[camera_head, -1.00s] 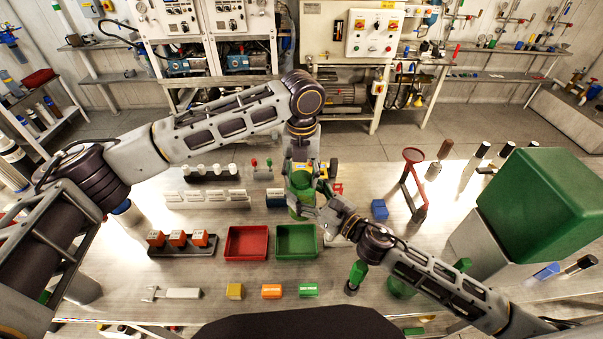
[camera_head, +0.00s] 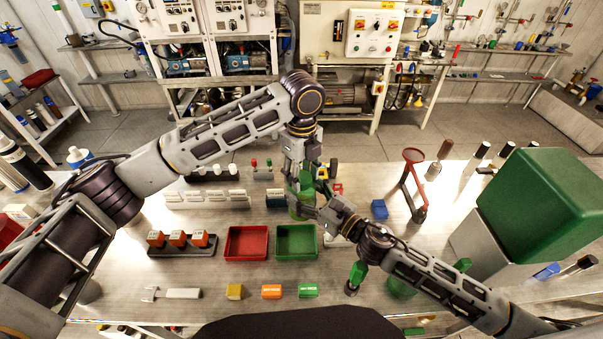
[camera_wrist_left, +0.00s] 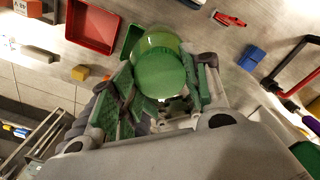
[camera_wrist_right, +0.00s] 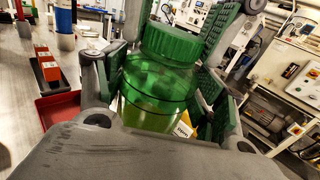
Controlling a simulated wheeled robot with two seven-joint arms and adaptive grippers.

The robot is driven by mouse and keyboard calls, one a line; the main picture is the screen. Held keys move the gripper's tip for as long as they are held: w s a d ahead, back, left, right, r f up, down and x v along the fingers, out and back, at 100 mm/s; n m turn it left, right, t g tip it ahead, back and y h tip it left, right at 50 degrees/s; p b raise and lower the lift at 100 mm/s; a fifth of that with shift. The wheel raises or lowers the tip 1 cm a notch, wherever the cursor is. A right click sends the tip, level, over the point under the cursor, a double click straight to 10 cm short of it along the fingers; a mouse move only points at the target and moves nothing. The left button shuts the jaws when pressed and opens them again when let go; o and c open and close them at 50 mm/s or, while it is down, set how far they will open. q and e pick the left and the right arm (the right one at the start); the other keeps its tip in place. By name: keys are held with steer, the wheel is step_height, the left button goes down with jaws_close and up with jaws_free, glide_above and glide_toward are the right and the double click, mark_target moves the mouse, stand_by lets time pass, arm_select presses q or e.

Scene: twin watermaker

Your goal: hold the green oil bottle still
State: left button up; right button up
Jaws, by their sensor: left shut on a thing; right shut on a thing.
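The green oil bottle (camera_head: 301,207) stands upright at the middle of the bench, behind the green tray, partly hidden by my grippers in the head view. My left gripper (camera_head: 303,182) comes down on it from above. In the left wrist view the round green cap (camera_wrist_left: 160,72) lies between its fingers. My right gripper (camera_head: 316,210) reaches in from the right side. In the right wrist view its green-padded fingers lie on both sides of the bottle (camera_wrist_right: 158,82), whose ribbed cap is on. Both grippers are shut on the bottle.
A red tray (camera_head: 246,257) and a green tray (camera_head: 296,256) lie in front of the bottle. A blue block (camera_head: 379,209) and a red stand (camera_head: 413,185) are to its right. A large green-topped box (camera_head: 545,205) fills the right side. Bare bench lies around the small blocks in front.

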arm_select(q)
steer(key=n, duration=0.5)
steer(key=shift+n, duration=0.4)
steer(key=n, duration=0.5)
steer(key=shift+n, duration=0.4)
steer(key=n, duration=1.8)
steer(key=shift+w+r, duration=0.1)
steer(key=n, duration=0.7)
steer(key=shift+r, duration=1.2)
stand_by(0.6)
